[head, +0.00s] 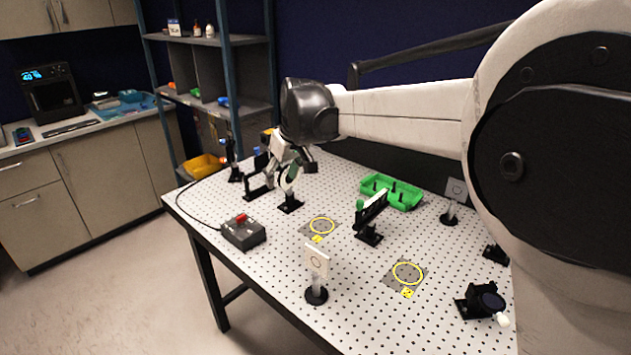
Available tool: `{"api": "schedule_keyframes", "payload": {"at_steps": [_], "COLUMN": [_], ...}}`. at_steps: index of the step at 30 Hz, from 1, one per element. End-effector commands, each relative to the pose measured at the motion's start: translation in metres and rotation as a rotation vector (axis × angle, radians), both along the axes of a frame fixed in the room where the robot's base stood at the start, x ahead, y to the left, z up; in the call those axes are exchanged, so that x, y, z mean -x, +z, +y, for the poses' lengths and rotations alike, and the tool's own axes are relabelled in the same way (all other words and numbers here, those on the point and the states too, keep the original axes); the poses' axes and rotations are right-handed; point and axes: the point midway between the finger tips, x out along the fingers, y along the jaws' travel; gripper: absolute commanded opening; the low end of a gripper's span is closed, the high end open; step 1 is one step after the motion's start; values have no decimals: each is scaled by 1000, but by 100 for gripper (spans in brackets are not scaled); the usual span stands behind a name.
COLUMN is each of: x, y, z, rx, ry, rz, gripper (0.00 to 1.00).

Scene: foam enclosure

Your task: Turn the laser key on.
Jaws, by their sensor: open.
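A dark grey control box (243,233) sits near the left front edge of the perforated table. A red part (241,218) stands on its top; it looks like the laser key or switch, but its turn position is too small to tell. A black cable runs from the box along the table's left edge. My gripper (287,172) hangs over the table's back left, behind and to the right of the box and apart from it. It is open, and I see nothing held in it. It overlaps a black optics mount (290,206) in this view.
The perforated table (270,265) carries a plate on a post (316,265), a black mount (370,222), a green tray (392,192) and two yellow-ringed pads (322,226) (407,272). More black mounts stand at the back left. The tabletop in front of the box is clear.

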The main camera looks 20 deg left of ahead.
Motion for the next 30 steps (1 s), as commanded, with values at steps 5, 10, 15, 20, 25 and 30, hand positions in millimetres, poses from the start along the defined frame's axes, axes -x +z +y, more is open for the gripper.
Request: {"api": "schedule_keyframes", "payload": {"at_steps": [5, 10, 15, 20, 25, 30], "x": [13, 22, 23, 20, 16, 12], "y": [-28, -44, -53, -72, -101, -130], "z": [69, 99, 107, 115, 126, 137], "rx": [11, 15, 17, 17, 17, 17], "ry": [104, 153, 163, 163, 163, 162], "rz": [12, 17, 18, 18, 18, 18], "gripper": [44, 44, 44, 44, 44, 44]}}
